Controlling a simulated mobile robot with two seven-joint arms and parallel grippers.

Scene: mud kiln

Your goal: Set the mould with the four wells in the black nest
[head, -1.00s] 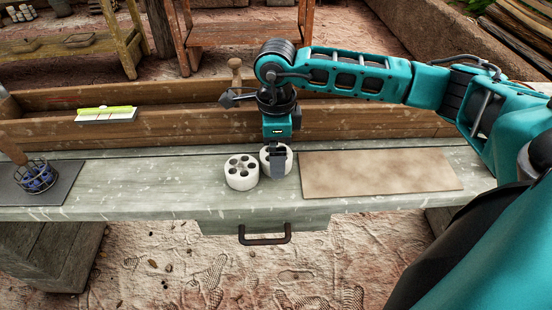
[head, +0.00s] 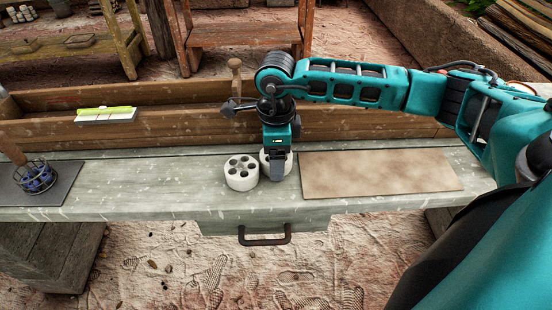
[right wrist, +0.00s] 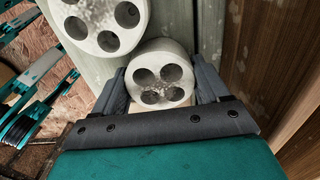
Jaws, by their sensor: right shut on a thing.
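The mould with the four wells (right wrist: 158,62) is a pale, speckled round block on the bench. My right gripper (right wrist: 160,88) is shut on it, with one dark finger on each side. In the head view the gripper (head: 278,172) points down and partly hides this mould (head: 265,165). A second pale mould (head: 241,173) with several wells stands upright just to its left; it also shows in the right wrist view (right wrist: 90,42). At the far left, a round black wire holder (head: 34,176) with blue things inside is on a dark mat; I cannot tell if it is the nest. My left gripper is out of view.
A tan board (head: 380,172) lies right of the moulds. The bench (head: 150,178) is clear between the dark mat (head: 68,184) and the second mould. A wooden trough (head: 190,125) with a green-backed brush (head: 105,114) on it runs behind. A drawer handle (head: 265,238) sticks out in front.

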